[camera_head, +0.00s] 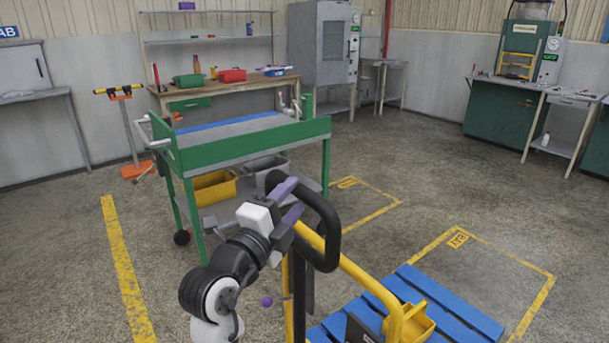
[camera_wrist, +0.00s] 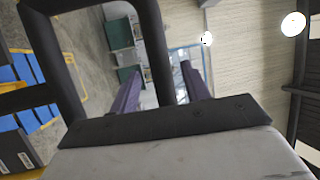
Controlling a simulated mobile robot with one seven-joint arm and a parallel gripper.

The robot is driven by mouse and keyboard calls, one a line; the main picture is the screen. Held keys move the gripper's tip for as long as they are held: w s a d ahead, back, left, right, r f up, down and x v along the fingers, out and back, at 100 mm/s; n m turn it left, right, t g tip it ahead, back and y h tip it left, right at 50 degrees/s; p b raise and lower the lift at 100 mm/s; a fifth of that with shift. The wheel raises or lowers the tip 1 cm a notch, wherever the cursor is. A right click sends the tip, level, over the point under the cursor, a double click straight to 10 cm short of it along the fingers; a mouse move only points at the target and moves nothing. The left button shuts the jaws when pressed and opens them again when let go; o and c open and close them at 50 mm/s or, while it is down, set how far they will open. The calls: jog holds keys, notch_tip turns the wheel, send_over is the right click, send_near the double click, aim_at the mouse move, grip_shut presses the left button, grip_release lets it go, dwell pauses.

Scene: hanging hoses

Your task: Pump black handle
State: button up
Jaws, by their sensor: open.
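The black handle (camera_head: 329,222) is an upright loop on top of the pallet jack's column, right of centre low in the head view. In the wrist view the handle (camera_wrist: 157,45) crosses the upper left, and one of its bars runs between my fingers. My gripper (camera_head: 290,200) has two purple fingers, parted around the left side of the loop. In the wrist view my gripper (camera_wrist: 160,72) is open, with gaps beside the bar. Whether a finger touches the bar is unclear.
A yellow rail (camera_head: 358,272) runs beside the column to a blue pallet (camera_head: 450,303) bearing a yellow bin (camera_head: 413,322). A green cart (camera_head: 250,142) stands behind. Open floor lies right, with yellow markings.

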jog(key=p+x, duration=0.1)
jog(key=x, duration=0.4)
jog(key=shift+w+d+p, duration=0.1)
jog(key=shift+w+p, duration=0.1)
jog(key=shift+p, duration=0.1)
grip_shut()
